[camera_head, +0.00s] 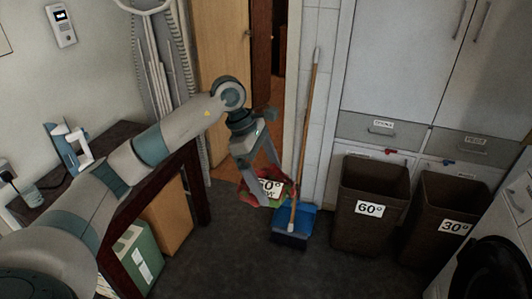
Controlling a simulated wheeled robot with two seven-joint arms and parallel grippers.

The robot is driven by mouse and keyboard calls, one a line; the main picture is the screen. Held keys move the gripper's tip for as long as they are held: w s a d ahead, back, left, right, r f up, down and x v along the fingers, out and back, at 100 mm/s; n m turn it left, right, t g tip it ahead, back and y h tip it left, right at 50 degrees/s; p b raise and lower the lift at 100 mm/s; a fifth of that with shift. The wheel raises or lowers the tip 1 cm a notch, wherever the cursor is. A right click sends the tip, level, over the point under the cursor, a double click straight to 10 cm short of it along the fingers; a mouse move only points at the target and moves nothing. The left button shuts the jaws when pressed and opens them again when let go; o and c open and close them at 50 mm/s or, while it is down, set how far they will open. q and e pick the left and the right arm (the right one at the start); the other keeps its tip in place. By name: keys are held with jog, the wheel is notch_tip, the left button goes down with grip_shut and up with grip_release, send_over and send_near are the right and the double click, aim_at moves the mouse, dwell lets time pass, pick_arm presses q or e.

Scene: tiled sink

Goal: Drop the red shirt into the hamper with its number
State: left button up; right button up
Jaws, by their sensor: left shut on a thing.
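My left gripper (262,172) points down in the middle of the view, shut on a crumpled red shirt (288,186). The shirt has a white label (271,189) ending in "0°"; a finger covers the first digit. Green also shows at the cloth's lower left. I cannot tell whether the cloth touches the floor. Two dark brown hampers stand to the right: one labelled 60° (366,178), the other labelled 30° (447,190). The gripper is left of both. My right gripper is not in view.
A broom with a wooden handle (305,125) and a blue dustpan (294,223) stand between the shirt and the 60° hamper. A dark-topped table (110,135) with an iron (75,147) is at left. A machine with a black door (490,268) is at lower right. Floor in front is clear.

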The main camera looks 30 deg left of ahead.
pick_arm(q)
jog(key=s+d+f+m+g+y, duration=0.2)
jog(key=s+d+f+m, duration=0.1)
jog(key=s+f+m, duration=0.5)
jog(key=s+d+f+m+g+y, duration=0.2)
jog(key=s+d+f+m+g, duration=0.1)
jog(key=s+f+m, duration=0.6)
jog(key=f+m, duration=0.1)
jog(key=m, duration=0.2)
jog(key=shift+d+y, duration=0.3)
jog(key=shift+d, duration=0.1)
jog(key=shift+w+r, duration=0.1)
jog(key=shift+w, duration=0.1)
